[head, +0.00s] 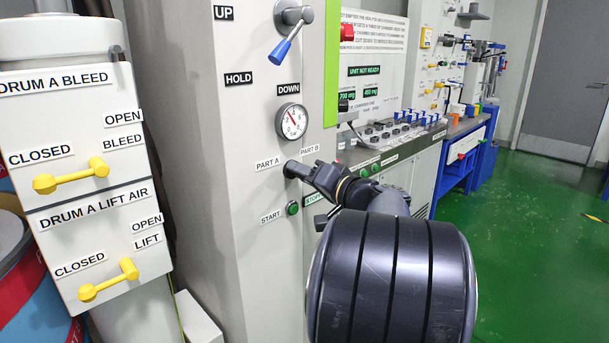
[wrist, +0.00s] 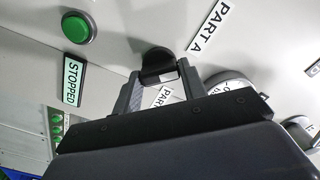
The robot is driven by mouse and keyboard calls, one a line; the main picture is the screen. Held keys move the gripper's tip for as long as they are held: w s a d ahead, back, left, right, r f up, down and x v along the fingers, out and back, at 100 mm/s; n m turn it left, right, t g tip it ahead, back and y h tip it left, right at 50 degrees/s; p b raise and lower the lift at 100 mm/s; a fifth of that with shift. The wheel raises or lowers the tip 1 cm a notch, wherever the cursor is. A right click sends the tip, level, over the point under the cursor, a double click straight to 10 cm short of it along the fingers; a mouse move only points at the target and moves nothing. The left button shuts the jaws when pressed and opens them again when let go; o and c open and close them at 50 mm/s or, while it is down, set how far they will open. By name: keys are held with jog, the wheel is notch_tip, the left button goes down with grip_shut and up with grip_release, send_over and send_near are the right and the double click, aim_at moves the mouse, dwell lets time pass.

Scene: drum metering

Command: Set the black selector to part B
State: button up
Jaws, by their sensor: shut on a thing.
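The black selector (wrist: 156,63) sticks out of the light grey panel, between the labels PART A (head: 267,163) and PART B (head: 309,150). My gripper (wrist: 160,82) is shut on it, with one finger on each side of the knob. In the head view, my gripper (head: 299,171) reaches the panel from the right and hides most of the selector. In the wrist view the PART B label (wrist: 162,97) shows partly between the fingers, and PART A (wrist: 208,28) is clear. I cannot tell which label the selector points to.
A green START button (head: 292,208) is below the selector, near a STOPPED sign (wrist: 72,82). A round gauge (head: 291,121) and a blue-tipped lever (head: 284,45) are above. Yellow drum valves (head: 72,175) are at the left. Green floor is free at the right.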

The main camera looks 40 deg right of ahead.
jog(key=shift+f+m+p, duration=0.1)
jog(key=shift+m+p, duration=2.05)
jog(key=shift+m, duration=6.65)
jog(key=o, duration=1)
jog(key=s, duration=1)
jog(key=shift+s+d, duration=0.4)
